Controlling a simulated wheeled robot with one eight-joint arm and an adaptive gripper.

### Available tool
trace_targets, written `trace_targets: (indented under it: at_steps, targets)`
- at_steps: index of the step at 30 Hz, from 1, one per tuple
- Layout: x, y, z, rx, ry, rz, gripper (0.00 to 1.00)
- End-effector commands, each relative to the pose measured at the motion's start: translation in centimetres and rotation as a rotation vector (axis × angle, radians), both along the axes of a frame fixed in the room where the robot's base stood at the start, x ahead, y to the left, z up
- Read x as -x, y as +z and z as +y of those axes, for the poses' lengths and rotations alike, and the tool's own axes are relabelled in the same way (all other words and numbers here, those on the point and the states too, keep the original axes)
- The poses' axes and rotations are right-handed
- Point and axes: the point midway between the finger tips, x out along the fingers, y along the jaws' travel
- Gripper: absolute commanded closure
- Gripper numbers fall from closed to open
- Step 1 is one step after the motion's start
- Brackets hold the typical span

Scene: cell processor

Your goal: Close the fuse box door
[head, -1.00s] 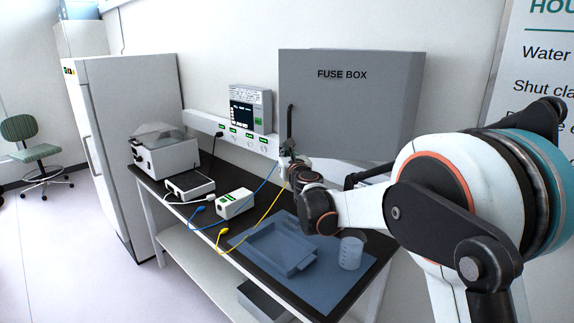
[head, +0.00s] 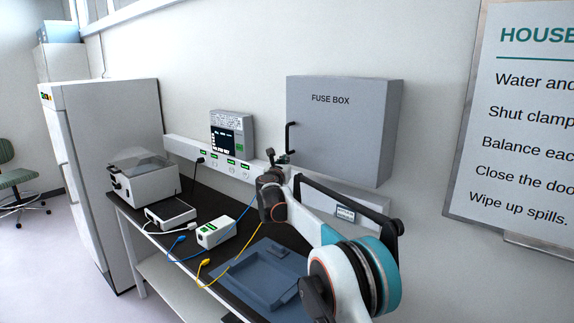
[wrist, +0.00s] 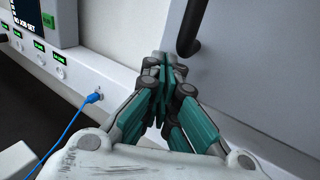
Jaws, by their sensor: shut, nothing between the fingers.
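The grey fuse box (head: 350,135) hangs on the wall, labelled FUSE BOX on its door (head: 320,120). In the head view the door lies flat across the front, with no gap that I can see. Its black handle (head: 289,138) is on the left side of the door and also shows in the wrist view (wrist: 192,28). My gripper (head: 272,157) is just below and left of the handle. In the wrist view my gripper (wrist: 163,62) has its fingers together with nothing between them, left of the handle and apart from it in the picture.
A wall panel with a screen (head: 232,133) is left of the box, above a white socket rail (head: 215,158). The dark bench (head: 205,203) below carries a lidded device (head: 145,183), a small white box (head: 216,232), cables and a blue tray (head: 270,275). A sign (head: 530,130) hangs at right.

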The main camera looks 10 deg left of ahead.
Motion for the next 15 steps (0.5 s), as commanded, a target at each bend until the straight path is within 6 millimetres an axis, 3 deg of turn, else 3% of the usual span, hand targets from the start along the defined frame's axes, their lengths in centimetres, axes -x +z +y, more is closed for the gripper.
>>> trace_targets:
  at_steps: [15]
  targets:
    - [-0.84, 0.05, 0.93, 0.001, 0.017, 0.000, 1.00]
